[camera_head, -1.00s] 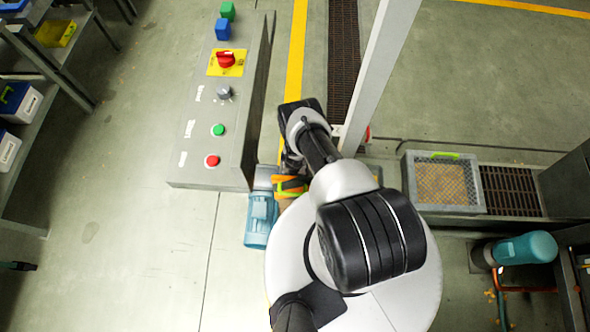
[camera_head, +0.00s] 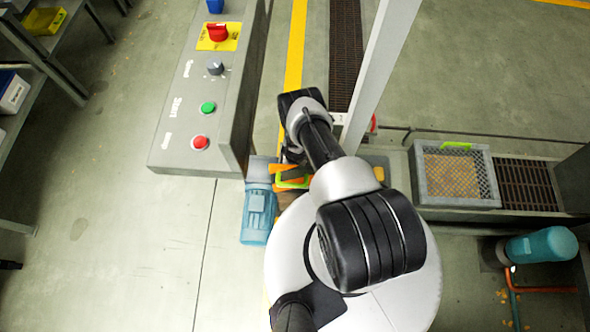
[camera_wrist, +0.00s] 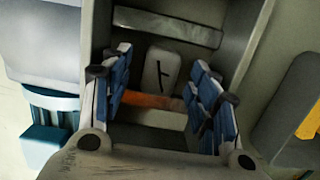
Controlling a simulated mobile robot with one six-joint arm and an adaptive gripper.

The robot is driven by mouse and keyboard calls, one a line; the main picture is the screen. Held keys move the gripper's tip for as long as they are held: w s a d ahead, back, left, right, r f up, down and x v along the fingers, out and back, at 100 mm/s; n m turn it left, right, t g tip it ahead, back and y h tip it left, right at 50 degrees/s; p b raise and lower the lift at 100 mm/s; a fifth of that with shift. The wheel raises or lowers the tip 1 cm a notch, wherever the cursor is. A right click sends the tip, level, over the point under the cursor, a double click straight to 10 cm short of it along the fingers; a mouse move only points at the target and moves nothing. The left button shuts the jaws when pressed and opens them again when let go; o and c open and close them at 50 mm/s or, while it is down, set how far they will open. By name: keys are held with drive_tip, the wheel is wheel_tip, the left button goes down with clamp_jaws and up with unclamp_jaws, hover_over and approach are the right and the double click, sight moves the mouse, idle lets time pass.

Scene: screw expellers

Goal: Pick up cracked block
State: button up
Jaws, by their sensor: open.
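The cracked block (camera_wrist: 158,70) is pale with a dark forked crack line on its face. In the wrist view it stands in a grey metal channel, beyond an orange-brown strip (camera_wrist: 152,101). My gripper (camera_wrist: 160,88) is open, with ribbed blue pads on its two fingers. The block shows in the gap between the fingers, with no visible contact. I cannot tell how far it is from the fingertips. In the head view my arm hides the gripper's fingers, and I do not see the cracked block there.
Grey channel walls (camera_wrist: 248,40) rise close on both sides of the fingers. In the head view a control panel (camera_head: 180,150) with buttons stands left of my arm, beside a blue motor (camera_head: 257,215). A mesh-covered crate (camera_head: 480,203) and a pale post (camera_head: 372,80) stand to the right.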

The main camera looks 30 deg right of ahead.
wheel_tip(320, 180, down, 2)
drive_tip(key=shift+w+d+f+b, duration=0.1)
drive_tip(key=shift+f+b, duration=0.1)
drive_tip(key=shift+b, duration=0.85)
drive_tip(key=shift+r, duration=0.1)
drive_tip(key=c, duration=1.2)
drive_tip(key=shift+o, duration=0.2)
